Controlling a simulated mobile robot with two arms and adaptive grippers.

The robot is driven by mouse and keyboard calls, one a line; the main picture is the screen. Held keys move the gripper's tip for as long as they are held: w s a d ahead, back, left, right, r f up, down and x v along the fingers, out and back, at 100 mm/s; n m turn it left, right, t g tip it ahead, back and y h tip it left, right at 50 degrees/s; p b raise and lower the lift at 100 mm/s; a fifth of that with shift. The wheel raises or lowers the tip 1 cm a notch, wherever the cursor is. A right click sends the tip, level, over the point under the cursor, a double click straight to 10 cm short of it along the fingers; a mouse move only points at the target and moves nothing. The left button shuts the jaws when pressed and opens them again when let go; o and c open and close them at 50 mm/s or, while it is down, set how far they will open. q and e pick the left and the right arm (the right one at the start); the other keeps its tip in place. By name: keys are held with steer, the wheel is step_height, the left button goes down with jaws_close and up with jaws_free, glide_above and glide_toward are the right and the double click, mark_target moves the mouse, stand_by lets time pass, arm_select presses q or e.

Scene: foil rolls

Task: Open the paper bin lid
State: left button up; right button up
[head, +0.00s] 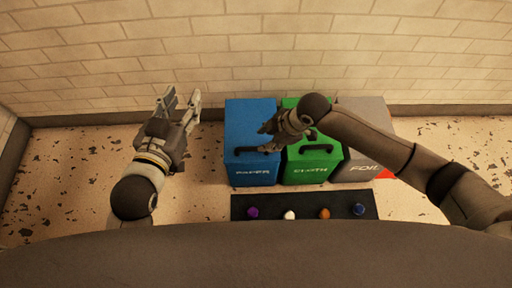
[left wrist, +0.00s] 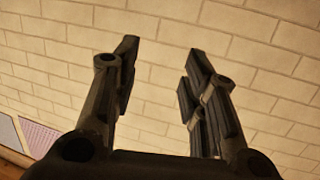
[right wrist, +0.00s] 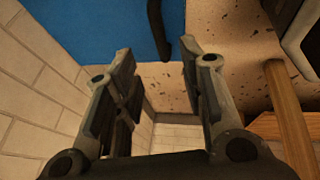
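The blue paper bin (head: 253,172) stands against the back wall at the left end of the bin row. Its lid (head: 250,112) looks closed, with a black handle (head: 244,150) near the front edge. My right gripper (head: 266,132) is above the right part of this lid, near the handle, and partly covers the lid. In the right wrist view its fingers (right wrist: 160,85) are apart and empty, with the handle (right wrist: 157,25) beyond them against the blue lid. My left gripper (head: 182,98) is open and empty, left of the paper bin, with its fingers (left wrist: 160,75) before the wall.
The green cloth bin (head: 306,174) and the grey foil bin (head: 354,168) stand right of the paper bin; my right arm passes over them. A dark mat (head: 271,201) with several small coloured items lies in front. The floor (head: 75,175) at left is clear.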

steer(key=b, duration=0.2)
glide_above(254, 148)
steer(key=s+d, duration=0.1)
steer(key=d, duration=0.2)
step_height(254, 148, down, 4)
steer(key=f, duration=0.1)
steer(key=b+x, duration=0.1)
steer(key=x, duration=0.3)
steer(key=shift+a+r+b, duration=0.1)
steer(key=shift+a+b, duration=0.15)
steer(key=shift+b, duration=0.15)
arm_select(q)
steer(key=s+r+t+h, duration=0.2)
steer(key=r+t, duration=0.3)
steer(key=r, duration=0.3)
steer(key=s+d+r+t+h, duration=0.1)
steer(key=s+r+t+h, duration=0.1)
steer(key=r+t, duration=0.3)
steer(key=shift+s+r+t, duration=0.4)
steer(key=shift+s+r, duration=0.05)
steer(key=shift+r, duration=1.3)
arm_select(e)
steer(key=shift+a, duration=0.1)
steer(key=shift+c, duration=0.2)
jaws_close()
